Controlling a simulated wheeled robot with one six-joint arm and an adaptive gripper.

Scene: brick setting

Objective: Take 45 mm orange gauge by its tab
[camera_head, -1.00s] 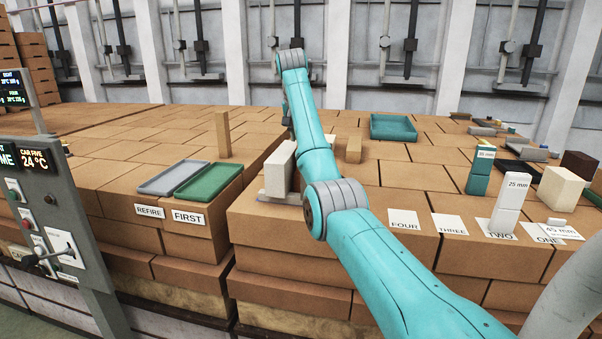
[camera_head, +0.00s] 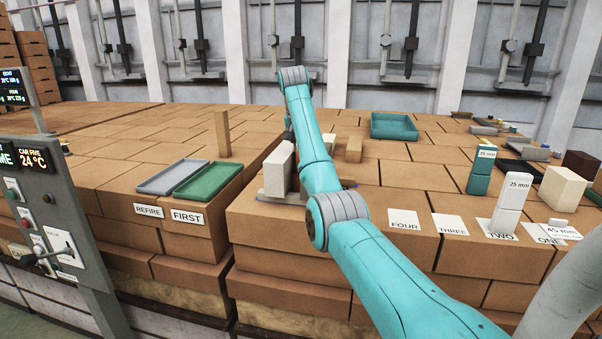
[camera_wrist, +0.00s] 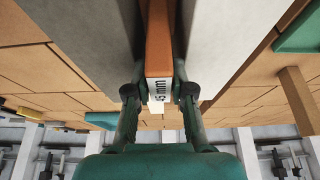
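The orange gauge (camera_wrist: 159,45), with a white label reading "45 mm", is in the middle of the wrist view, in the gap between two pale grey blocks (camera_wrist: 85,35) (camera_wrist: 222,40). My gripper (camera_wrist: 159,92) has one finger on each side of the gauge's labelled end, very close to it. I cannot tell whether the fingers press on it. In the head view one pale block (camera_head: 279,169) stands left of my arm.
Cards FOUR (camera_head: 405,219) and THREE (camera_head: 450,224) lie bare at the front edge. A teal tray (camera_head: 394,127) sits behind. Grey (camera_head: 172,177) and green (camera_head: 206,181) trays are at left, and a tan post (camera_head: 222,134) stands behind them.

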